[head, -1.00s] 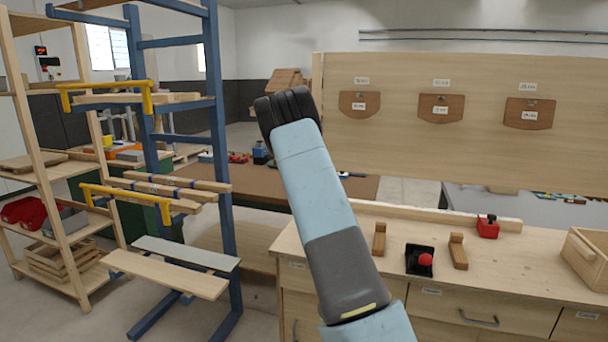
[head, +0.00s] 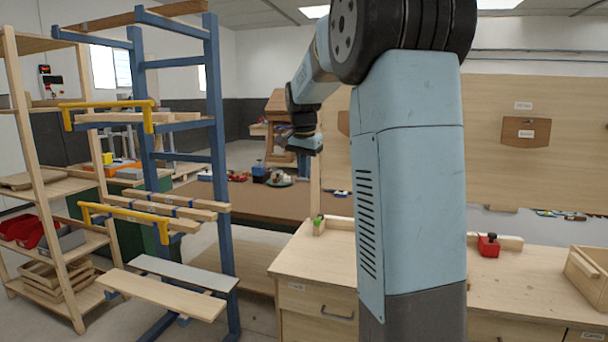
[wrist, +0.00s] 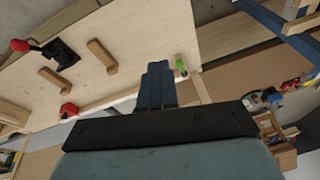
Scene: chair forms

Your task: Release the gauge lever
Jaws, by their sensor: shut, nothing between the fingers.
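The gauge lever, with a red ball knob (wrist: 20,45) and a black base (wrist: 63,54), is on the wooden bench top (wrist: 130,40) at the upper left of the wrist view. Its knob lies out to the left of the base in that view. In the head view my arm hides it. My gripper (wrist: 157,72) is shut and empty, its dark fingers pointing up the wrist view, apart from the lever. In the head view my gripper (head: 303,147) is raised beyond the bench's left end, partly hidden by my arm.
A red clamp-like piece (head: 488,245) and a small green piece (head: 318,225) sit by the bench's back strip. A wooden box (head: 590,270) stands at right. A blue rack (head: 217,150) stands at left.

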